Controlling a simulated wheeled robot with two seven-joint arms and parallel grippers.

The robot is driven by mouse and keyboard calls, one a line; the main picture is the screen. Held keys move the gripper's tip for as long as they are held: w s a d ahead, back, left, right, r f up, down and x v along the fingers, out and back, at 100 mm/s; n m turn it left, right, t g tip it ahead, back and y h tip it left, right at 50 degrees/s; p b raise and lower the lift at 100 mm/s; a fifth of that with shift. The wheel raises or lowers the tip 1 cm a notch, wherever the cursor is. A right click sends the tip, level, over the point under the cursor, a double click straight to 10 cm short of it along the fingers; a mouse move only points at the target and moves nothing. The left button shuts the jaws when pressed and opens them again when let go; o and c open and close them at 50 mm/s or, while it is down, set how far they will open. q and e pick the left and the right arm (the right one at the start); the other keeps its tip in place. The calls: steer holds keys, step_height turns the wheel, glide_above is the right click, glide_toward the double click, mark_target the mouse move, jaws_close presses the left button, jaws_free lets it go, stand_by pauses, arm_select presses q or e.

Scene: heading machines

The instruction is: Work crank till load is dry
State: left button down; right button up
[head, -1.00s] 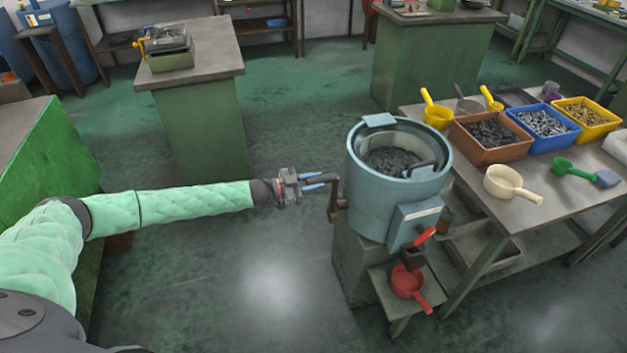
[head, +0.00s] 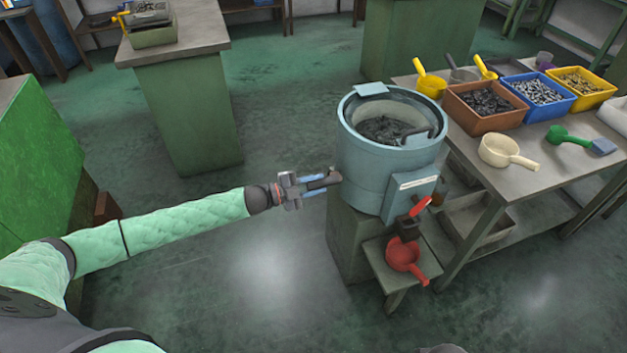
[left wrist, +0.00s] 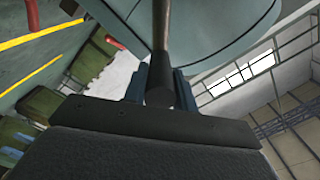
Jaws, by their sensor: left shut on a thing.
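The spin dryer is a pale blue-grey drum (head: 375,165) on a green stand, open at the top, with a dark load of small parts (head: 387,130) inside. Its crank (head: 333,176) sticks out on the drum's left side. My left gripper (head: 320,184) is at the crank, its blue fingers on either side of the handle, shut on it. In the left wrist view the dark crank handle (left wrist: 160,85) stands between the two fingers, with the drum (left wrist: 225,40) beyond. My right gripper does not show. I cannot tell whether the load is wet.
The table (head: 495,190) at right holds brown, blue and yellow bins of parts and several scoops. A green bench (head: 190,120) stands behind. The floor left of the drum is clear.

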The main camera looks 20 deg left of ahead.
arm_select(q)
steer(key=shift+s+d+f, duration=0.1)
steer(key=shift+s+f, duration=0.1)
steer(key=shift+f, duration=0.15)
steer(key=shift+s+d+f+m+b, duration=0.1)
steer(key=shift+f+m+b, duration=0.05)
steer(key=shift+m+b, duration=0.2)
steer(key=s+d+f+m+b, duration=0.2)
steer(key=s+f+m+b, duration=0.1)
steer(key=f+m+b, duration=0.2)
steer(key=shift+f, duration=0.5)
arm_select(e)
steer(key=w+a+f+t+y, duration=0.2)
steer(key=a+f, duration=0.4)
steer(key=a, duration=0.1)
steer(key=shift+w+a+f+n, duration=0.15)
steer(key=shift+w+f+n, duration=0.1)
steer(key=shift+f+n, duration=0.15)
arm_select(q)
steer(key=c, duration=1.1)
jaws_free()
